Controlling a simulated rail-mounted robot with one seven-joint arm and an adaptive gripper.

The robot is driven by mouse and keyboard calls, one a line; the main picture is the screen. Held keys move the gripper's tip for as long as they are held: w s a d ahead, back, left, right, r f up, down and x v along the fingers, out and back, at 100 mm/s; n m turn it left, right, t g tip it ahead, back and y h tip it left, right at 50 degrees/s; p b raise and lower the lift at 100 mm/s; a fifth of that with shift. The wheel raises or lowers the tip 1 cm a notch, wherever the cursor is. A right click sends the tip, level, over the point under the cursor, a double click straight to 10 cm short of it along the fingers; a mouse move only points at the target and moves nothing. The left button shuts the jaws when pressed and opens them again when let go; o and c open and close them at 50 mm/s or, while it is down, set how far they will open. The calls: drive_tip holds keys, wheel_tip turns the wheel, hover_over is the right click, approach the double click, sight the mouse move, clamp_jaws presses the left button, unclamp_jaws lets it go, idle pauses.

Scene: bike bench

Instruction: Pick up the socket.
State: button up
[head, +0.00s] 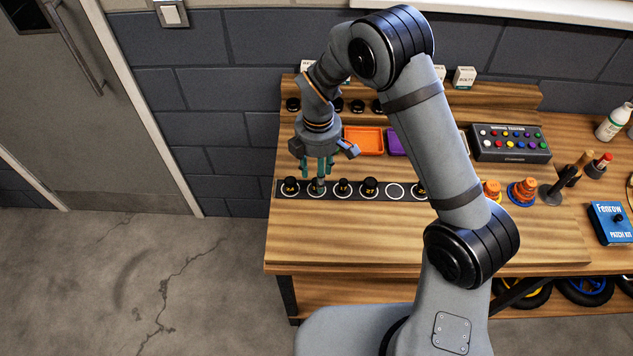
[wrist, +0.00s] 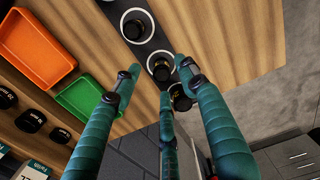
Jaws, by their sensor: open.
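Several black sockets stand upright on ringed spots of a dark strip (head: 407,192) on the bench. The leftmost socket (head: 290,187) and the second from the left (head: 317,187) are nearest my gripper (head: 318,170). My gripper has teal fingers pointing down, spread open and empty, just above the second socket. In the wrist view that socket (wrist: 160,68) shows between the fingertips, the end socket (wrist: 181,97) lies partly behind a finger, and another socket (wrist: 133,25) stands above. I cannot tell whether any finger touches a socket. The frames do not show which socket the task means.
An orange tray (head: 363,140) and a purple tray (head: 398,141) lie behind the strip; a green tray (wrist: 88,97) shows in the wrist view. More black pieces (head: 293,104) line the back shelf. The bench front (head: 350,235) is clear.

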drive_tip(key=shift+a+f+p, duration=0.1)
drive_tip(key=shift+f+p, duration=0.3)
drive_tip(key=shift+f, duration=1.25)
drive_tip(key=shift+c, duration=1.1)
drive_tip(key=c, duration=0.8)
clamp_jaws()
